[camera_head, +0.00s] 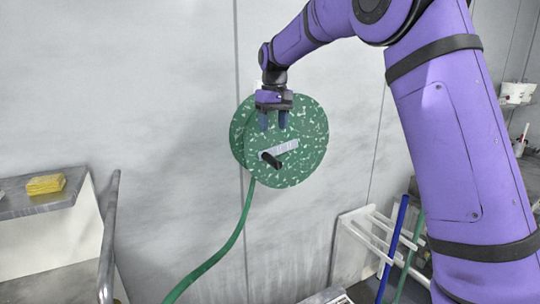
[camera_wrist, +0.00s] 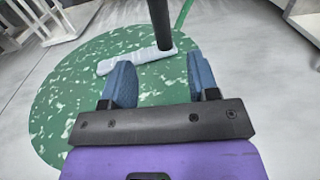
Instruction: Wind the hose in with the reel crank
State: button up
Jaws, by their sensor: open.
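A green speckled hose reel (camera_head: 312,140) is on the grey wall in the head view. Its crank has a pale arm (camera_head: 284,147) and a black handle (camera_head: 271,160) at the lower left end. The green hose (camera_head: 232,240) hangs from the reel down to the lower left. My gripper (camera_head: 273,122) is open and empty, in front of the reel's upper part and above the crank handle. In the wrist view the black handle (camera_wrist: 160,22) and pale crank arm (camera_wrist: 135,60) show beyond my blue fingers (camera_wrist: 160,78), apart from them.
A shelf (camera_head: 20,203) with a yellow sponge (camera_head: 45,184) stands at the left, beside a grey rail (camera_head: 109,235). A white rack (camera_head: 365,230) with blue (camera_head: 393,250) and green poles stands at the lower right. The wall around the reel is clear.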

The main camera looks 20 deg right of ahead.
aim_at(272, 157)
notch_tip(272, 157, down, 11)
jog(key=shift+a+r, duration=0.1)
jog(key=shift+a, duration=0.05)
dwell(0.4)
grip_shut()
